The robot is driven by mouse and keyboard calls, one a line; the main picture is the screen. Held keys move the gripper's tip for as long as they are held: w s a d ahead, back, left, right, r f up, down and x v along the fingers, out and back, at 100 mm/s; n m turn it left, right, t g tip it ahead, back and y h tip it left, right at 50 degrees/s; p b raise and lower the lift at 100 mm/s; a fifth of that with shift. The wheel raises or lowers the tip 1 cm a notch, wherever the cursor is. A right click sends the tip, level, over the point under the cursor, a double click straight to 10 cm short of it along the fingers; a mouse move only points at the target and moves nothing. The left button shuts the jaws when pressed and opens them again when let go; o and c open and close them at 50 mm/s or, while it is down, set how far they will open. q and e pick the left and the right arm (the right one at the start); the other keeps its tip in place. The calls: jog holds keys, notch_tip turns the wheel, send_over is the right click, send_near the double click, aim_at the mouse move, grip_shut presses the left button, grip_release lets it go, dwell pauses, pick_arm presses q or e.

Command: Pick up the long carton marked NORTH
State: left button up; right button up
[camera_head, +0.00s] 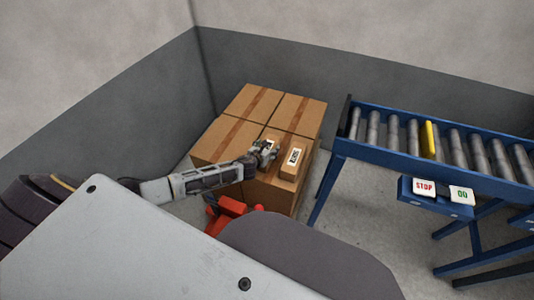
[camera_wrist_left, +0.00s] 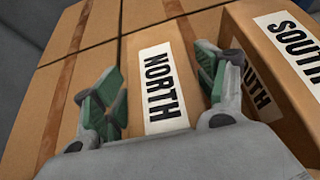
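The long carton marked NORTH (camera_wrist_left: 160,83) lies on large brown boxes, label up, and fills the space between my fingers in the left wrist view. In the head view it is mostly hidden behind my left gripper (camera_head: 268,153). In the wrist view my left gripper (camera_wrist_left: 158,88) is open, one green-padded finger at each long side of the carton; I cannot tell whether the pads touch it. A similar carton marked SOUTH (camera_head: 292,163) lies just to the right, and also shows in the wrist view (camera_wrist_left: 275,60). My right gripper is not in view.
The stacked large boxes (camera_head: 250,103) stand near the grey walls. A blue roller conveyor (camera_head: 440,172) with STOP and GO signs and a yellow piece (camera_head: 429,139) stands to the right. A red object (camera_head: 228,212) is low in front of the boxes.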

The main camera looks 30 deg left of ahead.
aim_at(267, 148)
pick_arm(q)
jog(key=c, duration=0.7)
jog(key=shift+s, duration=0.1)
jog(key=shift+c, duration=0.2)
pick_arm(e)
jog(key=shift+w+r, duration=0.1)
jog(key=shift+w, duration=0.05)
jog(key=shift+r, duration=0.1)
pick_arm(q)
jog(key=shift+r, duration=0.1)
jog(key=shift+r, duration=0.15)
jog(key=shift+c, duration=0.6)
notch_tip(267, 148, up, 7)
jog(key=p, duration=0.3)
jog(key=shift+r+p, duration=0.35)
jog(key=shift+r, duration=0.95)
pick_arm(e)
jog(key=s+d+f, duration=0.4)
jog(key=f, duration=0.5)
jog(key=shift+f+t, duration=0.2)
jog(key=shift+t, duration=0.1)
